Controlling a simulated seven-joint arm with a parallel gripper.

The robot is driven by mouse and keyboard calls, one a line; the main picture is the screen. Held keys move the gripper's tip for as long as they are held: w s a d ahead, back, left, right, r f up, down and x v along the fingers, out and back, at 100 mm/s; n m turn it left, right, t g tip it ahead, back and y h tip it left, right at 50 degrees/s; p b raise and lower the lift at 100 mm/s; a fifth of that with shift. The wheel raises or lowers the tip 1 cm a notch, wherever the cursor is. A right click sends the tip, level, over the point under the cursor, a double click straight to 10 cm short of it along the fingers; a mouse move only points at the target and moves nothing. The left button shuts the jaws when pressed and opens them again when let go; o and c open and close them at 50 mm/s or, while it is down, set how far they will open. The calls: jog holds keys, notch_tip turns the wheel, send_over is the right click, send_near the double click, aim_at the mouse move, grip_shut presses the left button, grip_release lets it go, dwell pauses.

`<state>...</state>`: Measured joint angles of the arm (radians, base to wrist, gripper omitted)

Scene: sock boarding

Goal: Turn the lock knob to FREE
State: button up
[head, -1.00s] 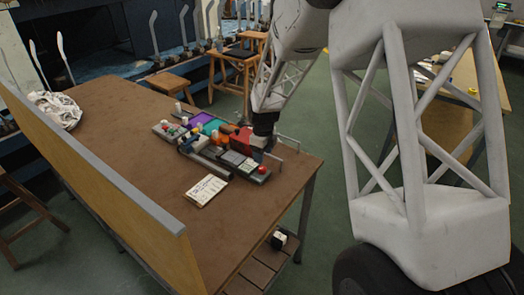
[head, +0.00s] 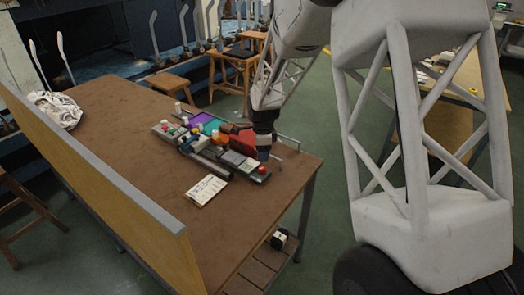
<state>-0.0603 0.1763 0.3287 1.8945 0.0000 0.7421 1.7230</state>
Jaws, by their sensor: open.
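A long control panel (head: 205,153) lies on the brown table, carrying several small coloured blocks and knobs, purple, green and orange-red patches, and a red round knob (head: 262,169) at its near right end. I cannot tell which small part is the lock knob, nor read any FREE marking at this size. My gripper (head: 263,156) points down over the right part of the panel, close behind the red round knob. It is open and small in view; I see nothing held. I cannot tell whether its tips touch anything. My wrist hides part of the panel's far right side.
A paper with writing (head: 206,190) lies in front of the panel. A tall wooden board (head: 110,195) edges the table's left side. A crumpled white bundle (head: 54,110) is at the far left. The brown table (head: 140,130) has free room left of the panel.

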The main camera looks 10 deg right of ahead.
aim_at(262, 168)
jog(key=n, duration=0.6)
jog(key=shift+n, duration=0.4)
jog(key=n, duration=1.3)
jog(key=shift+a+n, duration=0.1)
jog(key=shift+n, duration=2.6)
jog(key=shift+r+n, duration=0.1)
jog(key=shift+n, duration=0.2)
jog(key=shift+w, duration=0.1)
jog(key=shift+n, duration=0.4)
jog(key=shift+f, duration=3.95)
